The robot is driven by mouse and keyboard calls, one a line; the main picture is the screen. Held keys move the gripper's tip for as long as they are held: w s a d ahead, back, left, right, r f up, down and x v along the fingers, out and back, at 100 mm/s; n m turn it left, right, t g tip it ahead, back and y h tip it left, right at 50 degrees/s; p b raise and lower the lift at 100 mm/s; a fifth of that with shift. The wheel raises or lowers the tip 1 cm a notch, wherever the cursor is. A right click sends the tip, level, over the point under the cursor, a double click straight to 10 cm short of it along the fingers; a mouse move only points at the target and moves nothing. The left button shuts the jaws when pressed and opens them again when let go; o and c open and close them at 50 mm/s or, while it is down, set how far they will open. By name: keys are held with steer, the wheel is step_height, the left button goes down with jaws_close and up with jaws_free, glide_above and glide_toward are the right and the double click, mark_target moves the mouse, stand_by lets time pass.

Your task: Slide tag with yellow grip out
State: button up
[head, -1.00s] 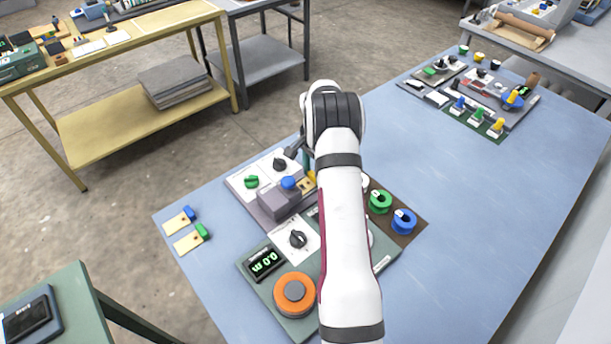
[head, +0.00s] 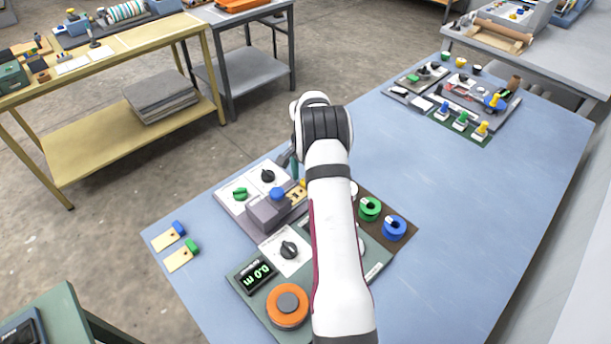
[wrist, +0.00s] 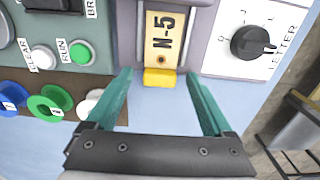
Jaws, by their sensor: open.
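The tan tag (wrist: 163,38), marked N-5, lies in the slot of a grey press (wrist: 128,30) in the wrist view. Its yellow grip (wrist: 161,79) sticks out of the slot toward me. My gripper (wrist: 160,74) is open, one teal finger on each side of the yellow grip, with gaps on both sides; nothing is held. In the head view the press (head: 268,213) with its blue knob stands on the blue table, and the tag (head: 297,194) shows partly beside my arm. My gripper's fingers (head: 294,168) are mostly hidden there by the arm.
A letter dial (wrist: 254,42) is right of the slot, and a green RUN button (wrist: 82,53) left. Green (head: 369,208) and blue (head: 394,228) round pieces lie beside the press. Two tags with blue (head: 179,228) and green (head: 192,246) grips lie at the table's left.

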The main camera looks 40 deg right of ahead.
step_height(320, 180, up, 16)
stand_by(0.3)
steer(key=shift+a+f, duration=0.1)
steer(key=s+a+r+n+y, duration=0.1)
steer(key=s+a+r+n, duration=0.25)
steer(key=a, duration=0.75)
steer(key=s+a+r+n, duration=0.3)
steer(key=s+a+r, duration=0.2)
steer(key=a, duration=0.7)
steer(key=s+a+f+n, duration=0.2)
steer(key=s+a, duration=0.4)
steer(key=s, duration=0.3)
steer(key=s+a+f+n, duration=0.2)
steer(key=s+a+n, duration=0.2)
steer(key=s, duration=0.6)
steer(key=shift+a+y, duration=0.4)
steer(key=shift+a, duration=0.6)
steer(key=shift+s+f, duration=0.1)
